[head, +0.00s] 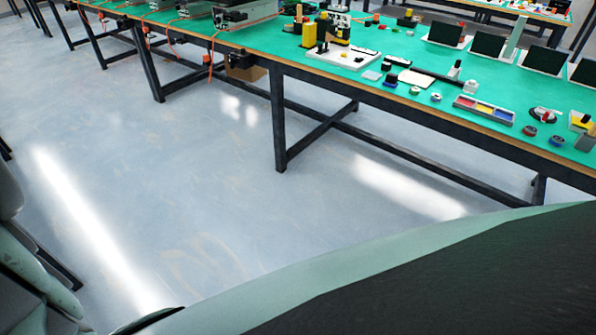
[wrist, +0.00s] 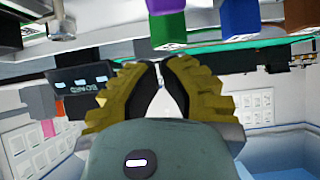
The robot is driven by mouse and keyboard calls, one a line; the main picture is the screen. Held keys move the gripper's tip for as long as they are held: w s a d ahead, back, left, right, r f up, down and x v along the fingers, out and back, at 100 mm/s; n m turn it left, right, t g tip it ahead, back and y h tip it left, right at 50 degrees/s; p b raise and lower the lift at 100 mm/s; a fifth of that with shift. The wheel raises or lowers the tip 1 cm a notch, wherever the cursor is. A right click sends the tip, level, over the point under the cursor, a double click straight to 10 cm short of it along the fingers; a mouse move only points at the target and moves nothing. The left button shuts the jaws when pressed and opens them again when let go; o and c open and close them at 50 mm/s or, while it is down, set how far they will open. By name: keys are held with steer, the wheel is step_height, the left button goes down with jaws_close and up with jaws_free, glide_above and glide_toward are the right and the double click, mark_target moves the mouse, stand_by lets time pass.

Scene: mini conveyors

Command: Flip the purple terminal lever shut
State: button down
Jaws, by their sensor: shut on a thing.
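In the wrist view, my gripper (wrist: 161,66) has its two ribbed yellow fingers with dark inner pads drawn together at the tips. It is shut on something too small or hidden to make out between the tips. Whether the lever is up or down cannot be told. The gripper does not show in the head view, and I cannot pick out the purple lever there.
A dark labelled box (wrist: 82,84) is left of the fingers. In the head view, a green-topped bench (head: 400,45) carries a tricolour tray (head: 484,109) and small parts. The floor (head: 200,190) in front is clear.

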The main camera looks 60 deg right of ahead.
steer(key=b+v, duration=0.2)
steer(key=v, duration=0.7)
steer(key=shift+d, duration=0.4)
stand_by(0.5)
